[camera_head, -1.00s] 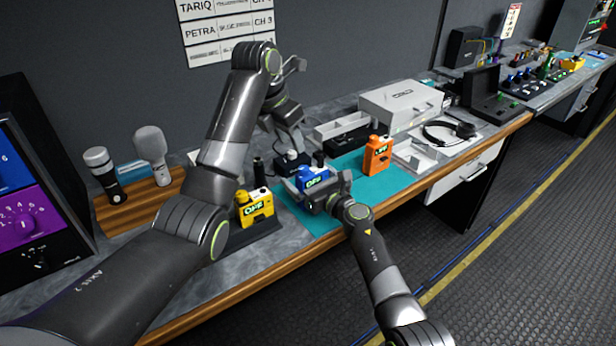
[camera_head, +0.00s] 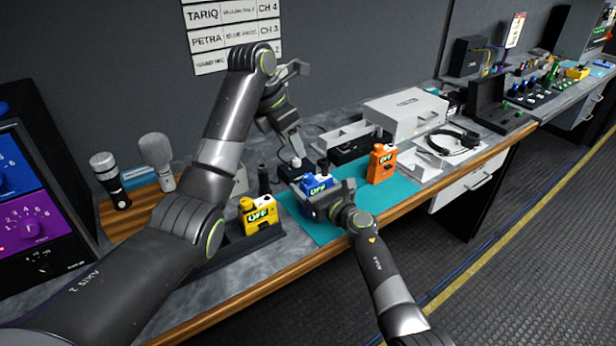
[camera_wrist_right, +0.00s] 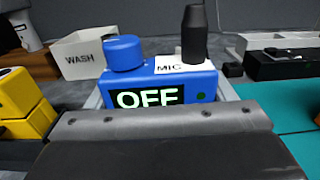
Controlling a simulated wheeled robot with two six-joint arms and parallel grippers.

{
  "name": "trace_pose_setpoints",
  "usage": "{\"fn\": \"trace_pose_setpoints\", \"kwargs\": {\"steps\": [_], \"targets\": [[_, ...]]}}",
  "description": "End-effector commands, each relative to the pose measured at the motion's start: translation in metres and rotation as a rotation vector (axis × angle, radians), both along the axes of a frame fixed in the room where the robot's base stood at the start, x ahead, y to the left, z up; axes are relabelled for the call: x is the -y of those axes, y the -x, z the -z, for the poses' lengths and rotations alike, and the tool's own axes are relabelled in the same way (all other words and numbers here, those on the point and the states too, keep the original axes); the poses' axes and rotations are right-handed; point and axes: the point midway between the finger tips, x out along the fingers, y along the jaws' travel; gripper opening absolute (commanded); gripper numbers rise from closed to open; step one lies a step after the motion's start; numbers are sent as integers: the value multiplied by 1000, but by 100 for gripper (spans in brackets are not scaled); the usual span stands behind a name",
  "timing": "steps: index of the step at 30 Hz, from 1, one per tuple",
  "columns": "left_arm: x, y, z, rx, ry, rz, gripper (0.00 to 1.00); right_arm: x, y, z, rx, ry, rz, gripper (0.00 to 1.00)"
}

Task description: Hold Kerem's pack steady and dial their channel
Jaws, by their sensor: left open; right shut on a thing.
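The blue pack (camera_head: 316,184) stands on the teal mat (camera_head: 405,190), its display reading OFF. In the right wrist view the blue pack (camera_wrist_right: 160,88) shows a blue knob on top at left, a black antenna at right and a MIC label. My right gripper (camera_head: 328,198) is shut on the blue pack from the front. My left gripper (camera_head: 296,152) is open and empty, pointing down just behind and above the pack. A yellow pack (camera_head: 259,214) and an orange pack (camera_head: 381,163) also read OFF. The wall sheet (camera_head: 233,32) lists Tariq CH 4 and Petra CH 3; its lowest line is unclear.
The yellow pack stands in a dark holder close to my left arm. Microphones (camera_head: 110,178) on a wooden block stand at left. A white case (camera_head: 406,108), a headset (camera_head: 455,140) and open trays lie to the right.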

Motion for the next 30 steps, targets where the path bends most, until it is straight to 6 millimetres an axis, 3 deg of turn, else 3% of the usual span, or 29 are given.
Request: {"fn": "trace_pose_setpoints", "kwargs": {"steps": [5, 10, 21, 30], "targets": [[-10, -3, -10, 13, 18, 144, 46, 0, 0, 0, -1, 1, 1, 48], [-7, -4, -2, 16, 26, 189, 46, 0, 0, 1, -1, 1, 1, 48], [17, -15, 63, 14, 25, 187, 46, 0, 0, 1, -1, 1, 0, 48], [30, -21, 95, 18, 25, 186, 46, 0, 0, 1, -1, 1, 1, 48]]}}
